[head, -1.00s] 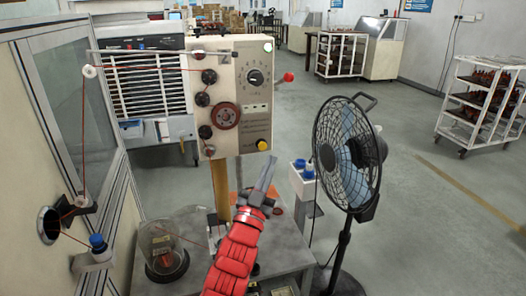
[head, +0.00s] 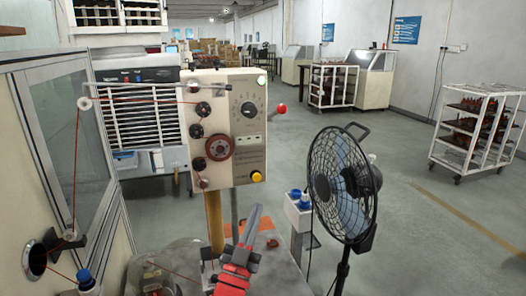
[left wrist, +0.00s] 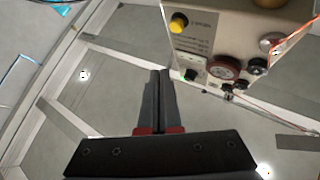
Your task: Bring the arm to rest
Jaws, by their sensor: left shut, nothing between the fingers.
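My left gripper (head: 248,228) is at the lower middle of the head view, above the grey table in front of the control box (head: 228,130). Its two fingers lie together with nothing between them, and they point up and away. In the left wrist view the shut fingers (left wrist: 159,85) show in the middle, with the control box (left wrist: 235,45) beyond them at the upper right. The gripper is apart from the box. My right gripper is not in view.
A black fan (head: 343,185) stands right of the table. A glass dome (head: 165,268) and a blue-capped spool holder (head: 85,280) are at lower left. Red wire runs over pulleys (head: 84,103) to the box. White carts (head: 478,125) stand at the right; the floor between is clear.

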